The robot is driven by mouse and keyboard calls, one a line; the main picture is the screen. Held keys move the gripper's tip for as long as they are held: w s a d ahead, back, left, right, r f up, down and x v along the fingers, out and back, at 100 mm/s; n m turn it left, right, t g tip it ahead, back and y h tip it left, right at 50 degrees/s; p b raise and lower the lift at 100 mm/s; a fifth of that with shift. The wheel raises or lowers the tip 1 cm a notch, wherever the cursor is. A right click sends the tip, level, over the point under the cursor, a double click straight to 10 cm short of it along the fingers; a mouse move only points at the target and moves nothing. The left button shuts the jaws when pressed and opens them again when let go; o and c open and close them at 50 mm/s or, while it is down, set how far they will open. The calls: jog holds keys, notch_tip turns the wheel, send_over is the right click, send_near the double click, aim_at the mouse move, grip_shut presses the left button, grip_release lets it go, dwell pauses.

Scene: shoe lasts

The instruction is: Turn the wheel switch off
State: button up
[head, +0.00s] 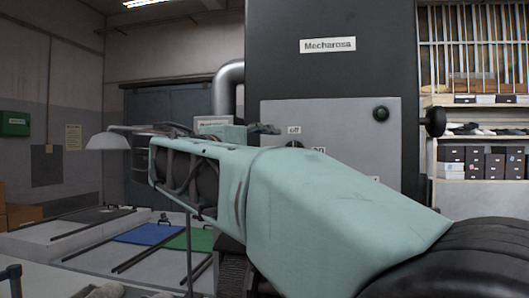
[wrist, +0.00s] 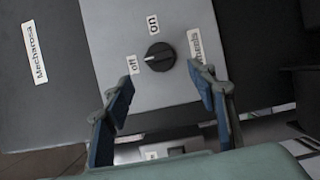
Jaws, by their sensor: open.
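The wheel switch (wrist: 160,57) is a round black knob on a light grey panel (wrist: 105,18). In the wrist view, "off" is on its left, "on" above it and "wheels" on its right. A pale mark on the knob appears to point left, toward "off". In the head view, only the top of the switch (head: 295,144) shows above my arm, below the "off" label (head: 294,130). My gripper (wrist: 163,90) is open and empty, its blue fingers apart below the knob in the wrist view, without visible contact. It also shows in the head view (head: 262,130), left of the switch.
A dark machine marked "Mecharosa" (head: 327,45) carries the panel. Shelves with boxes (head: 482,162) stand farther right. A grey pipe (head: 229,87) runs left of the machine.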

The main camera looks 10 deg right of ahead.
jog(key=v, duration=0.5)
jog(key=shift+s+a, duration=0.1)
jog(key=shift+s, duration=0.05)
